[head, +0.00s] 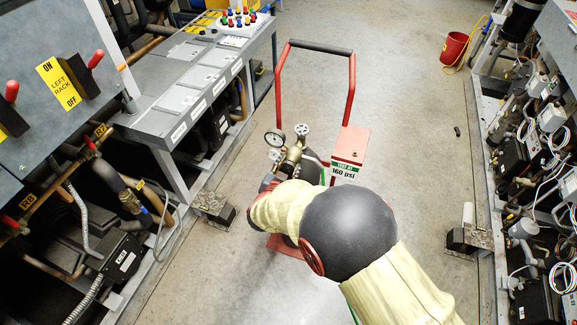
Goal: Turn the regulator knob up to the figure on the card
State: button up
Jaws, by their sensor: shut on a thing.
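A red cart (351,90) stands in the aisle with a dark cylinder on it. The brass regulator (292,158) sits at its top, with a round white-faced gauge (275,139) on its left; the needle is too small to read. The card (345,170) on a red box reads "TEST AT 160 psi". My gripper (269,183) is at the lower left of the regulator, mostly hidden by my arm. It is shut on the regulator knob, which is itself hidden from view.
A pale valve handwheel (302,130) stands just above the regulator. A grey control bench (160,110) runs along the left, and racks with wiring (540,150) line the right. A red bucket (454,48) stands at the back right. The floor behind the cart is clear.

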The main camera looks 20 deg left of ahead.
jog(key=c, duration=0.3)
jog(key=shift+m+y+b, duration=0.4)
jog(key=shift+b, duration=0.25)
jog(key=o, duration=1.1)
jog(key=shift+o, duration=0.3)
jog(key=v, duration=1.2)
jog(key=shift+f, duration=0.1)
